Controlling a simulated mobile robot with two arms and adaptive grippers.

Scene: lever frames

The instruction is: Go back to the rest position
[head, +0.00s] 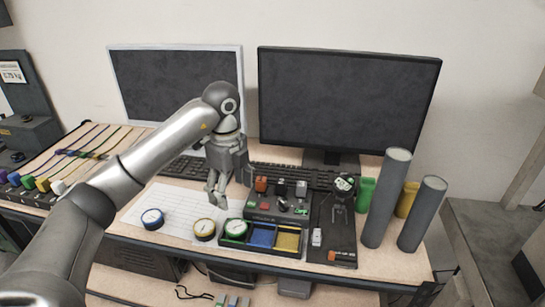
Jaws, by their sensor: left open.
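My left arm reaches in from the left across the table. My left gripper (218,192) points down above the paper sheet, to the left of the dark switch box (250,208). Its jaws are open, and I see nothing between them. I cannot tell its exact height over the table. My right gripper is not in view.
Two monitors (345,100) stand at the back behind keyboards. A blue-rimmed gauge (152,219) and a yellow-rimmed gauge (204,229) lie on the sheet (180,203). A green-rimmed gauge (236,228) sits in the tray's left compartment. Tall grey cylinders (385,200) stand right.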

